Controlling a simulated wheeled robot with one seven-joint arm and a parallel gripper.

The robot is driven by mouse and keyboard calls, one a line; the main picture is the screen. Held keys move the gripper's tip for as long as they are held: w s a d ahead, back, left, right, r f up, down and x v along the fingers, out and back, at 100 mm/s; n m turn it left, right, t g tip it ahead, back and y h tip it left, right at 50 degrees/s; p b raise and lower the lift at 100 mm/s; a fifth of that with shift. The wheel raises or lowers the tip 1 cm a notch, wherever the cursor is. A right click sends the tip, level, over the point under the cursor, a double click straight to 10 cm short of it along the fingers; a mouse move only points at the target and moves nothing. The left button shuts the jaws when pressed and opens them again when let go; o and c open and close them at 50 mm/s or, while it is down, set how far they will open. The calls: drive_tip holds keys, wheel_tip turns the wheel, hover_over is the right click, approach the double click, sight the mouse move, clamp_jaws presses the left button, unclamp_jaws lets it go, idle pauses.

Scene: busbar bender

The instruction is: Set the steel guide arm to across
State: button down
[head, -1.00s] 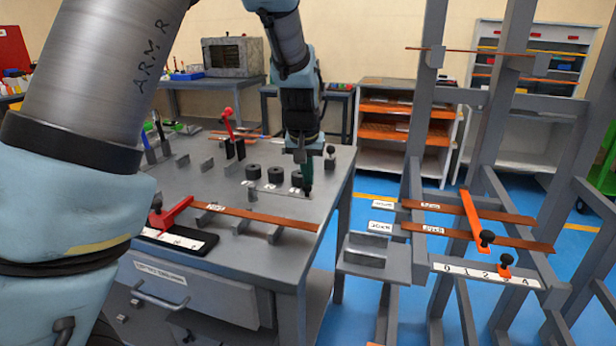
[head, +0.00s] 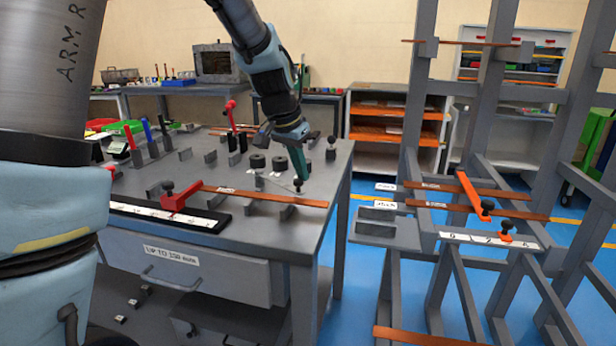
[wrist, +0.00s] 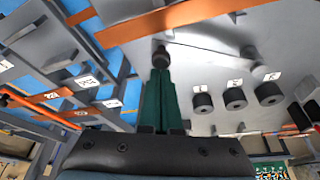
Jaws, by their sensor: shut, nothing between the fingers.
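The steel guide arm (head: 272,181) is a thin grey bar lying low over the bench top, in front of the black rollers. A black knob (head: 298,184) stands at its right end. My gripper (head: 299,176) is shut and empty, its green fingers slanting down to the knob. In the wrist view the shut fingertips (wrist: 160,72) end right at the knob (wrist: 160,56). I cannot tell whether they touch it. The bar hardly stands out from the grey top in the wrist view.
Several black rollers (head: 257,160) stand behind the bar. A copper busbar (head: 265,196) lies in front, by a red stop (head: 178,197). Another black knob (head: 331,143) stands near the bench's right edge. A grey rack (head: 412,240) with copper bars stands to the right.

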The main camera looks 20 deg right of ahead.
drive_tip(key=a+m+b, duration=0.1)
drive_tip(key=a+m, duration=0.1)
drive_tip(key=a, duration=0.1)
drive_tip(key=s+a+m+g+b, duration=0.1)
drive_tip(key=a+m, duration=0.1)
drive_tip(key=a, duration=0.1)
drive_tip(key=shift+s+f+g+b, duration=0.1)
drive_tip(key=shift+s+g+b, duration=0.1)
drive_tip(key=shift+g+b, duration=0.15)
drive_tip(key=a+m, duration=0.2)
drive_tip(key=w+a+m+g, duration=0.1)
drive_tip(key=a+m, duration=0.3)
drive_tip(key=a, duration=0.1)
drive_tip(key=shift+w+g, duration=0.25)
drive_tip(key=shift+g, duration=0.1)
drive_tip(key=shift+w+a, duration=0.25)
drive_tip(key=shift+a, duration=0.25)
drive_tip(key=shift+w+a, duration=0.25)
drive_tip(key=shift+a, duration=0.2)
drive_tip(key=shift+s+d+r, duration=0.1)
drive_tip(key=shift+d+r, duration=0.1)
drive_tip(key=shift+d, duration=0.1)
wheel_tip(320, 180, up, 10)
drive_tip(key=shift+p, duration=0.35)
drive_tip(key=shift+a, duration=0.1)
